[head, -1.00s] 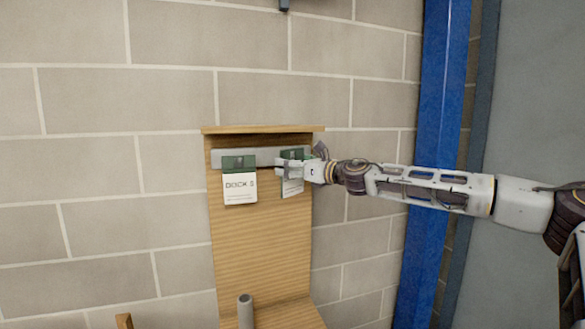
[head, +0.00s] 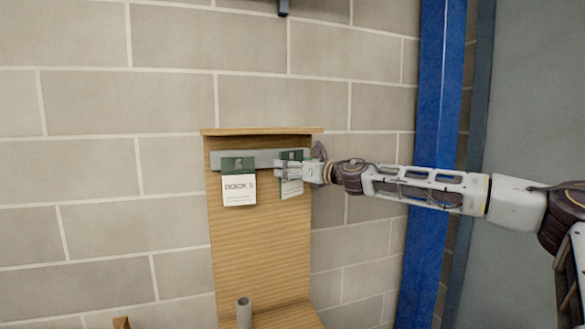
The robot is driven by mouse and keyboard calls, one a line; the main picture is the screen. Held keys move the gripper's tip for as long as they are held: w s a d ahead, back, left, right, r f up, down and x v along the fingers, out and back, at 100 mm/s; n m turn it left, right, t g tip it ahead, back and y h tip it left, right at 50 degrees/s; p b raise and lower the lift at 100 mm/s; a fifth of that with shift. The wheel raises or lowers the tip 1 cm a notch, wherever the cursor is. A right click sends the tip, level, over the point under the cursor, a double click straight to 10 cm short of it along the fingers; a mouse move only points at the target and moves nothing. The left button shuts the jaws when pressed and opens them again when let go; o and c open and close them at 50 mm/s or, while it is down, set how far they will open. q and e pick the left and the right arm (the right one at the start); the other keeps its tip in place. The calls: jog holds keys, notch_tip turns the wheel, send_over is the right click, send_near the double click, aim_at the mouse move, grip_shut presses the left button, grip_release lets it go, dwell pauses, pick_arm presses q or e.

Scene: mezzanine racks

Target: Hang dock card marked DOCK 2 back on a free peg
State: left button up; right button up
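A card with a green top and white lower part, reading DOCK 5, hangs at the left of a grey rail (head: 215,160) on a wooden board; this hanging card (head: 239,188) faces me. A second green and white card (head: 291,185) is at the right end of the rail, tilted slightly, its lettering hidden. My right gripper (head: 291,170) is at that second card, its fingers over the card's middle and right side. It appears closed on the card. Whether the card sits on a peg is hidden. My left gripper is out of view.
The wooden board (head: 260,245) has a small top ledge (head: 262,131) above the rail and a lower shelf with a grey upright post (head: 244,312). A blue column (head: 432,140) stands to the right, behind my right arm. A block wall (head: 100,180) is behind.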

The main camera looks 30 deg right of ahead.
jog(key=shift+o, duration=0.2)
jog(key=shift+w+d+r, duration=0.1)
jog(key=shift+w+r, duration=0.05)
jog(key=shift+r, duration=0.1)
jog(key=shift+w+b, duration=0.15)
jog(key=shift+b, duration=0.25)
jog(key=shift+c, duration=0.4)
jog(key=shift+w+f, duration=0.15)
jog(key=shift+w+d+b, duration=0.15)
jog(key=shift+d+b, duration=0.1)
jog(key=shift+b, duration=1.05)
